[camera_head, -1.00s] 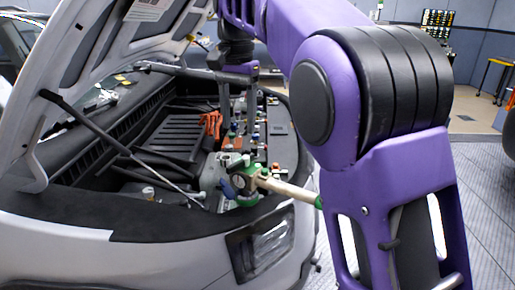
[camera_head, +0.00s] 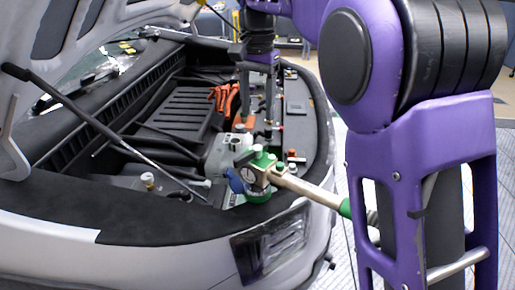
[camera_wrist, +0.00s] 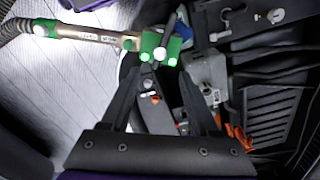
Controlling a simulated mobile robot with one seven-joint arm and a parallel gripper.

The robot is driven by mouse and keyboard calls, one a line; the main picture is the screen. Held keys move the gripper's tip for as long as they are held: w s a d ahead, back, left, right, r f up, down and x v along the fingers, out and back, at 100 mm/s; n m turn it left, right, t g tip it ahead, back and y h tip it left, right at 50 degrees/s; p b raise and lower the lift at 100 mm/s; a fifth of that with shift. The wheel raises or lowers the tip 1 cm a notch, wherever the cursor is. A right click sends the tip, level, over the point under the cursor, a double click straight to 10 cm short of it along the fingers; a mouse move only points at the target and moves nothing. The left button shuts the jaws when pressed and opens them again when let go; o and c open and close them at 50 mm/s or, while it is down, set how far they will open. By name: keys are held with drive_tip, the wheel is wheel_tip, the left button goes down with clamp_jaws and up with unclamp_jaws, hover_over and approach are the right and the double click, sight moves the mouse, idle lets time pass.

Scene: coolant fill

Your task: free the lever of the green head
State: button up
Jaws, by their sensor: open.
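The green head (camera_head: 262,160) with a round gauge sits on the coolant tank's neck at the front of the engine bay. Its blue lever (camera_head: 235,181) sticks out on the left side. In the wrist view the green head (camera_wrist: 158,50) is just beyond my fingertips, with a blue part (camera_wrist: 186,36) beside it, partly hidden. A pale handle (camera_head: 305,189) with a green end runs from the head to the right. My gripper (camera_head: 257,117) points down behind the head, open, with nothing between its fingers; it also shows in the wrist view (camera_wrist: 158,78).
The translucent tank (camera_head: 218,153) stands left of the head. A dark prop rod (camera_head: 95,125) crosses the bay at the left under the raised hood. A ribbed hose (camera_wrist: 16,27) joins the handle.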

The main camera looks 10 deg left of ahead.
sight(258, 146)
wheel_tip(258, 146, down, 11)
drive_tip(key=shift+b, duration=0.85)
clamp_jaws()
idle(0.8)
